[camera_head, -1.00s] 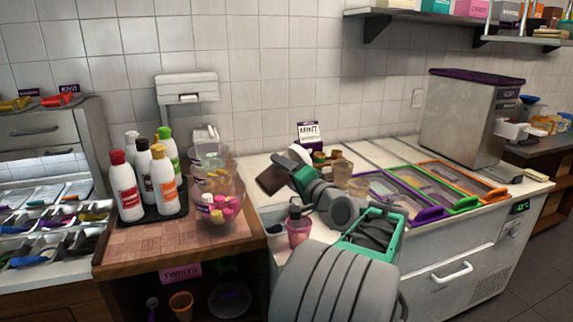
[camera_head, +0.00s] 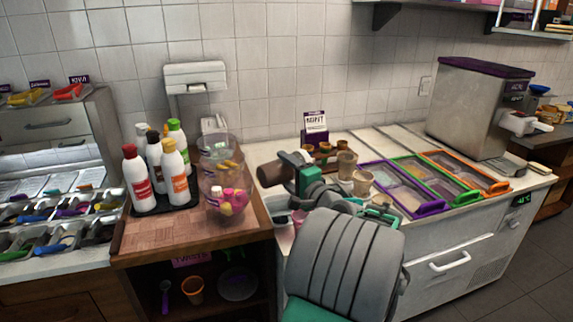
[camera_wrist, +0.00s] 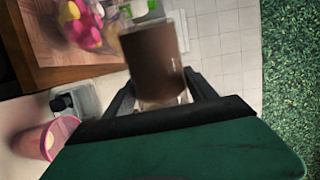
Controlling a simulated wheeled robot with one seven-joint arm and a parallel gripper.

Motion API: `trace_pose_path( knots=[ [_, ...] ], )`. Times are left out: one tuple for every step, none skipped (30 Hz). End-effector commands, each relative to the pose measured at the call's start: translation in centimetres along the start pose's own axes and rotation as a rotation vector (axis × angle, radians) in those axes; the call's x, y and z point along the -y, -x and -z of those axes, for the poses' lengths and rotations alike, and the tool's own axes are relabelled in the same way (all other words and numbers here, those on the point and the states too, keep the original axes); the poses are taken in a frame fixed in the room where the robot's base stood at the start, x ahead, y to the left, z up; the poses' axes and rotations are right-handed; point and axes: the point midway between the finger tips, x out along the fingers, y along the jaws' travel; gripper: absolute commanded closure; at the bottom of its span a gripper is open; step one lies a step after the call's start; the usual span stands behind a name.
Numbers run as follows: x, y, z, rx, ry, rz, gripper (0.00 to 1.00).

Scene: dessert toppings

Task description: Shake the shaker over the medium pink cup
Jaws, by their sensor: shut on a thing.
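My gripper (camera_wrist: 155,100) is shut on a brown shaker (camera_wrist: 150,62) with a clear or pale part between the fingers. In the head view the shaker (camera_head: 272,171) lies roughly on its side, raised above the counter, its brown end pointing left, and my gripper (camera_head: 292,168) is at its right. A pink cup (camera_wrist: 58,138) stands on the counter at the lower left of the wrist view, apart from the shaker. In the head view only a little of the pink cup (camera_head: 298,217) shows, below the gripper; my arm hides the rest. I cannot tell its size.
A wooden stand with bottles (camera_head: 180,172) and clear bowls (camera_head: 222,178) is at the left. Tan cups (camera_head: 346,164) and a small rack of brown shakers (camera_head: 322,152) stand behind my arm. Framed topping trays (camera_head: 428,180) are at the right.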

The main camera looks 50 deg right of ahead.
Motion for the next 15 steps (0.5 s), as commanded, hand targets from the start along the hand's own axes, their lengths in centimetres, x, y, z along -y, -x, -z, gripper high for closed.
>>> trace_pose_path(
  knots=[
    [0.47,0.0,0.08,0.0,-0.02,0.001,0.92],
    [0.5,0.0,0.1,0.0,-0.032,0.001,0.92],
    [0.53,0.0,0.12,0.0,-0.048,0.001,0.92],
    [0.56,0.0,0.13,0.0,-0.06,0.001,0.92],
    [0.58,0.0,0.15,0.0,-0.074,0.001,0.92],
    [0.61,-0.01,0.18,0.0,-0.091,0.001,0.92],
    [0.62,-0.01,0.2,0.0,-0.104,0.001,0.92],
    [0.64,-0.01,0.22,0.0,-0.118,0.001,0.92],
    [0.68,-0.01,0.26,0.0,-0.136,0.001,0.92],
    [0.72,-0.01,0.28,0.0,-0.148,0.001,0.92],
    [0.75,-0.01,0.3,0.0,-0.16,0.002,0.92],
    [0.8,-0.01,0.34,0.0,-0.179,0.002,0.92],
    [0.82,-0.02,0.37,0.0,-0.192,0.002,0.92],
    [0.82,-0.02,0.4,0.0,-0.205,0.001,0.92],
    [0.84,-0.02,0.43,0.0,-0.224,0.001,0.92]
  ],
)
